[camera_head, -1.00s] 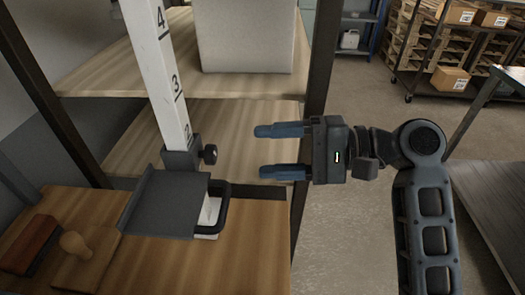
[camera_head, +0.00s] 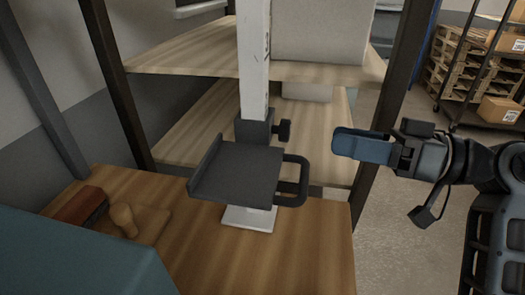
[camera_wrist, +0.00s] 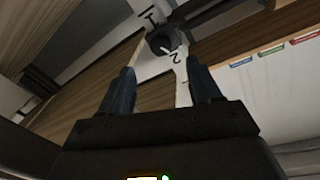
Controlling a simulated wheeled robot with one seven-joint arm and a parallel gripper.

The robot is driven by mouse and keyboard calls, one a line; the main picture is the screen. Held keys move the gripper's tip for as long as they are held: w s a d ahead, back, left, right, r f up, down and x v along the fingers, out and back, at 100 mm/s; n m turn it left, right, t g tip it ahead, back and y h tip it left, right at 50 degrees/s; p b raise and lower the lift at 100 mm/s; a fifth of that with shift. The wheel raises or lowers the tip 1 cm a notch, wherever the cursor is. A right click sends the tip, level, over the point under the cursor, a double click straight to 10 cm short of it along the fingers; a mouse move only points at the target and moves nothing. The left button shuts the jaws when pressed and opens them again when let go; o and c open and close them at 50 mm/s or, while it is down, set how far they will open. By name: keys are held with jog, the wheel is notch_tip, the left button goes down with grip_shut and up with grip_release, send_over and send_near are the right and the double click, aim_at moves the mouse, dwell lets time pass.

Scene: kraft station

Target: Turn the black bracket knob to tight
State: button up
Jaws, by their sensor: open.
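The black bracket (camera_head: 240,172) with a flat plate and a loop handle is mounted on a white upright post (camera_head: 254,70). The black knob (camera_head: 284,131) sticks out from the right of the bracket's collar. My gripper (camera_head: 345,146) is to the right of the knob, apart from it and empty, its blue fingers pointing left and overlapping in the head view. In the wrist view the fingers (camera_wrist: 161,88) are spread. Beyond them are the numbered post and a dark round shape, which I cannot surely identify as the knob.
The post stands on a wooden bench (camera_head: 300,245). A wooden-handled stamp (camera_head: 124,219) and a red-brown block (camera_head: 76,206) lie at left. A teal surface (camera_head: 75,255) fills the lower left corner. A dark rack upright (camera_head: 392,90) stands behind the gripper. Shelves hold a pale box (camera_head: 320,35).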

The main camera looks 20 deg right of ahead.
aim_at(281, 130)
jog(key=w+a+n+p, duration=0.1)
jog(key=w+a, duration=0.4)
jog(key=a, duration=0.1)
dwell(0.4)
jog(key=shift+w, duration=0.1)
